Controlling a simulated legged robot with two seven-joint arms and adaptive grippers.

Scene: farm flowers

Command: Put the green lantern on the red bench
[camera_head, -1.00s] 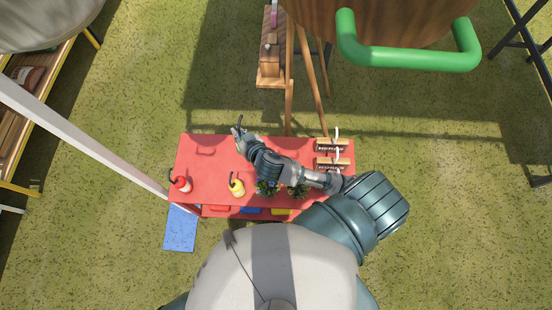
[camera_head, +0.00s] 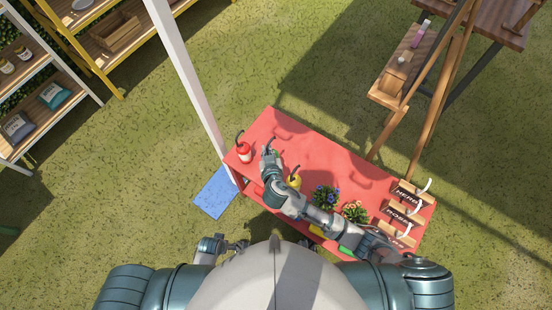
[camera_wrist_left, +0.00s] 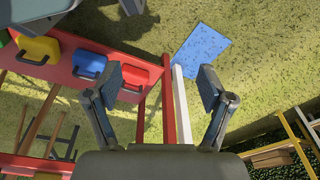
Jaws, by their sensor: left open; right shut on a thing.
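The red bench (camera_head: 318,152) stands in front of me; its front also shows in the left wrist view (camera_wrist_left: 75,52). My right gripper (camera_head: 268,154) is over the bench's left part, between the red lantern (camera_head: 244,153) and the yellow lantern (camera_head: 294,181). It is shut on the green lantern (camera_head: 276,153), of which only a small green part and a dark curved handle show. I cannot tell whether its base touches the bench. My left gripper (camera_wrist_left: 158,82) is open and empty, low in front of the bench.
Two flower pots (camera_head: 326,197) and wooden labelled boxes (camera_head: 405,205) take up the bench's right part. A white post (camera_head: 190,80) rises by its left end. A blue mat (camera_head: 214,194) lies on the grass. A wooden stand (camera_head: 400,80) is behind. The bench's back middle is clear.

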